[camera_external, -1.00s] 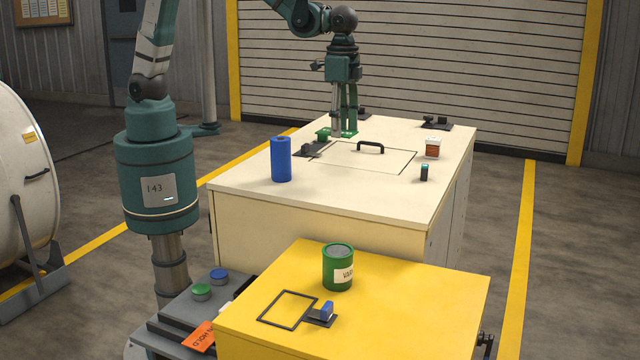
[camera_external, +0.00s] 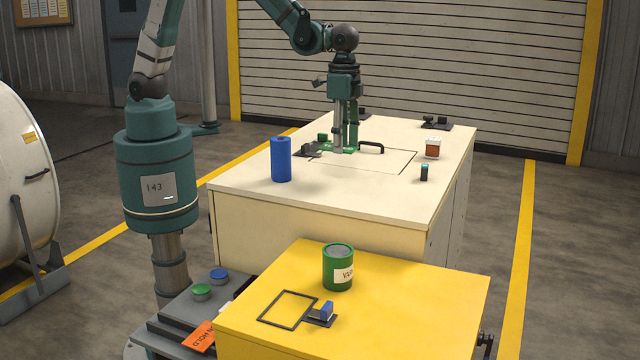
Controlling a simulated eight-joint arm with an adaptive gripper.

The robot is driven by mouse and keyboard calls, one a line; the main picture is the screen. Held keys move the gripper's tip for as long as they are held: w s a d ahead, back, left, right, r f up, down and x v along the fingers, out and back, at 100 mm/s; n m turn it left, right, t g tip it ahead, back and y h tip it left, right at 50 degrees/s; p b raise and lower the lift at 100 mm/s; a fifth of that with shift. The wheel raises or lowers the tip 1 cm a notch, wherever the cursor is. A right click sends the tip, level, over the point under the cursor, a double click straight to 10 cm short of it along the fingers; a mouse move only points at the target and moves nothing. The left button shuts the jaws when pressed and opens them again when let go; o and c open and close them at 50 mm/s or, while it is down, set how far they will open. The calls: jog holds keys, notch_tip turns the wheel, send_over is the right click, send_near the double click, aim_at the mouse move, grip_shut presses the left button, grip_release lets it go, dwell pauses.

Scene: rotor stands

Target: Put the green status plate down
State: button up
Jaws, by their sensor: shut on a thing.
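The green status plate (camera_external: 328,150) is a thin, flat green piece at the back left of the cream cabinet top (camera_external: 255,185). My gripper (camera_external: 345,148) points straight down from above and is shut on it. The fingers hide part of the plate. The plate lies level and very low over the top, beside the black handle. I cannot tell whether it touches the surface. A dark stand with a small green block (camera_external: 322,138) is just to its left.
A black handle (camera_external: 371,146) on an outlined panel is close to the gripper's right. A blue cylinder (camera_external: 281,160) stands front left. A yellow cabinet (camera_external: 400,310) with a green can (camera_external: 338,268) is in front.

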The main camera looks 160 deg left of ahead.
send_over(343, 181)
jog(key=shift+w+d+f, duration=0.1)
jog(key=shift+w+f, duration=0.05)
jog(key=shift+f, duration=2.7)
jog(key=shift+f, duration=2.1)
jog(key=shift+f, duration=0.15)
jog(key=o, duration=0.9)
jog(key=shift+r, duration=6.2)
